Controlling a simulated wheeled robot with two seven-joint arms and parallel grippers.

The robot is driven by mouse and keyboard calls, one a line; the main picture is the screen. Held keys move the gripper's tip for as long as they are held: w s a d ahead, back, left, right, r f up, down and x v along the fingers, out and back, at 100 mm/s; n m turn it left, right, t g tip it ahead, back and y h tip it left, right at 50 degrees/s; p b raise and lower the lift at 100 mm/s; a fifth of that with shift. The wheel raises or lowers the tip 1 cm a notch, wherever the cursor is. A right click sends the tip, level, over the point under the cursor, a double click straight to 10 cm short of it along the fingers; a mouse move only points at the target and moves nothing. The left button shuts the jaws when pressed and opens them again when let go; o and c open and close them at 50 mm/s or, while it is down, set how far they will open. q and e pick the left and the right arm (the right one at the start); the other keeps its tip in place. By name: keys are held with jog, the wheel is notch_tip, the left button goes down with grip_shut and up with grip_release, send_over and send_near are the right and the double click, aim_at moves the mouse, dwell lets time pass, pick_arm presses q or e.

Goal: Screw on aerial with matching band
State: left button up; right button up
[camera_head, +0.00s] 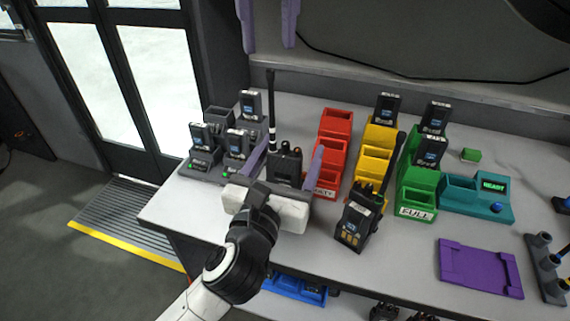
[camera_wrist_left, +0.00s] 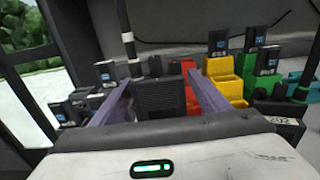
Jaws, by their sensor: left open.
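A black radio (camera_head: 284,168) stands upright between the two purple fingers of my left gripper (camera_head: 287,158). The gripper is open, with a finger at each side; contact is unclear. The radio also shows in the left wrist view (camera_wrist_left: 158,97). A black aerial (camera_head: 271,105) with pale bands near its base stands upright at the radio's left rear. I cannot tell whether it is seated on the radio. It shows in the left wrist view (camera_wrist_left: 124,35). My right gripper (camera_head: 267,46) hangs at the top, its purple fingers apart and empty. A second radio (camera_head: 354,226) with an aerial (camera_head: 392,165) stands to the right.
Red (camera_head: 335,124), yellow (camera_head: 377,135) and green (camera_head: 420,178) bins stand behind and right, some holding battery packs. Grey chargers (camera_head: 203,167) are at left. A teal READY station (camera_head: 478,200) and purple tray (camera_head: 480,268) lie right.

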pick_arm(q)
jog(key=shift+w+d, duration=0.15)
jog(key=shift+w, duration=0.35)
